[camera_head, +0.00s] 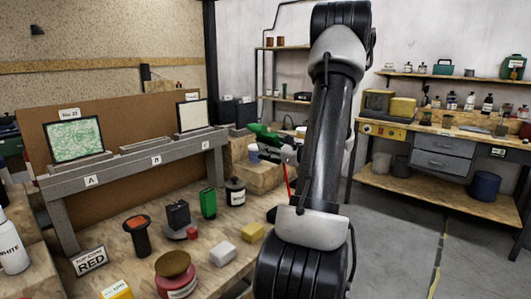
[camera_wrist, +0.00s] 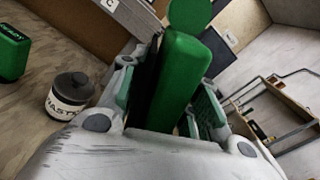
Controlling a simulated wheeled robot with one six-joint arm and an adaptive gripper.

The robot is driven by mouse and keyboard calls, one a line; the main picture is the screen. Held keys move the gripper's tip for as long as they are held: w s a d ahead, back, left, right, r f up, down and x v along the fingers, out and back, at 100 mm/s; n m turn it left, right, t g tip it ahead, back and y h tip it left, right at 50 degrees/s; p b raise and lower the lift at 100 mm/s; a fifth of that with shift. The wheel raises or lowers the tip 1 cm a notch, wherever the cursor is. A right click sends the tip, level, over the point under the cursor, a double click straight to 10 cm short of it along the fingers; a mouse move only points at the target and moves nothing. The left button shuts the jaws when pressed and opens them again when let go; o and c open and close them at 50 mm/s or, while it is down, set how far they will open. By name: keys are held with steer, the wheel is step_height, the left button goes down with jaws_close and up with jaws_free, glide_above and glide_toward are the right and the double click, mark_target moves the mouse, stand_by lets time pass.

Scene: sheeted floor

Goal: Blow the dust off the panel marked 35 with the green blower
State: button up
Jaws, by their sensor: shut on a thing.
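The green blower (camera_head: 262,134) is held in my gripper (camera_head: 284,150), raised in front of the right end of the shelf. In the wrist view the blower (camera_wrist: 178,80) stands between the fingers, its round end pointing up the picture. Panel A (camera_head: 74,138), dark-framed with green speckles over a pale face, stands at the left of the grey rack (camera_head: 130,160). Panel C (camera_head: 193,116), with a plain pale face, stands at the right; slot B holds no upright panel. Number cards sit above both panels, but I cannot read them surely. My gripper is apart from both panels.
A second workbench (camera_head: 440,150) stands right. The floor between is clear.

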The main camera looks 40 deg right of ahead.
steer(key=shift+w+n, duration=0.1)
steer(key=shift+n, duration=0.2)
steer(key=shift+w, duration=0.3)
steer(key=w+a, duration=0.1)
steer(key=w, duration=0.3)
steer(key=s+a, duration=0.2)
steer(key=a, duration=1.7)
steer(key=shift+s+a, duration=0.2)
steer(key=shift+s, duration=0.15)
steer(key=shift+c, duration=0.2)
